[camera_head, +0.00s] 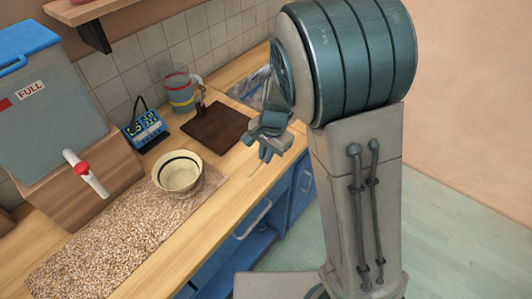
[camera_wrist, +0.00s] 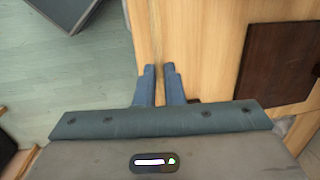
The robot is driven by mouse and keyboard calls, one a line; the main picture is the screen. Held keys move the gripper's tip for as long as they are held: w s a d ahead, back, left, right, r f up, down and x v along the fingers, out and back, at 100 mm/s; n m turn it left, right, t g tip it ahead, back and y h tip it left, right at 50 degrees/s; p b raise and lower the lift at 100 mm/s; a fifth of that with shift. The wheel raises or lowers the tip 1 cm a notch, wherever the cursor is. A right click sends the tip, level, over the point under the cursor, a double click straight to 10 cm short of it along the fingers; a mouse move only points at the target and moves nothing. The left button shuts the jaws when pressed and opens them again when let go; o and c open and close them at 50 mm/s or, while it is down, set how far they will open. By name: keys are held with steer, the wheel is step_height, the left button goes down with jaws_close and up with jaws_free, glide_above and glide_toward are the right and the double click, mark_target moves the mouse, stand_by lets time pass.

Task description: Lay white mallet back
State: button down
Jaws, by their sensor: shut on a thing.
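My gripper (camera_head: 265,154) is above the front edge of the wooden counter (camera_head: 250,180), to the right of the dark brown board (camera_head: 217,127). In the wrist view its two blue-grey fingers (camera_wrist: 159,68) are close together with a narrow gap, over the counter's edge. It is shut on a thin thing, taken to be the white mallet. The mallet itself cannot be clearly made out in either view; fingers and palm hide most of it. The dark board also shows at the right of the wrist view (camera_wrist: 278,65).
A cream bowl (camera_head: 180,174) with a dark band stands on a speckled mat (camera_head: 110,245). A banded mug (camera_head: 180,90), a blue device (camera_head: 146,130) and a tapped container (camera_head: 50,105) stand behind. Blue cabinets (camera_head: 280,212) lie below the counter edge.

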mark_target(264, 176)
step_height(264, 176, down, 6)
steer(key=b, duration=0.5)
steer(key=shift+f, duration=0.25)
steer(key=shift+f, duration=0.3)
stand_by(0.4)
steer(key=c, duration=1.5)
jaws_free()
steer(key=shift+o, duration=0.2)
step_height(264, 176, up, 14)
steer(key=d, duration=0.2)
steer(key=shift+s+f, duration=0.15)
steer(key=shift+s, duration=0.05)
steer(key=shift+s, duration=0.1)
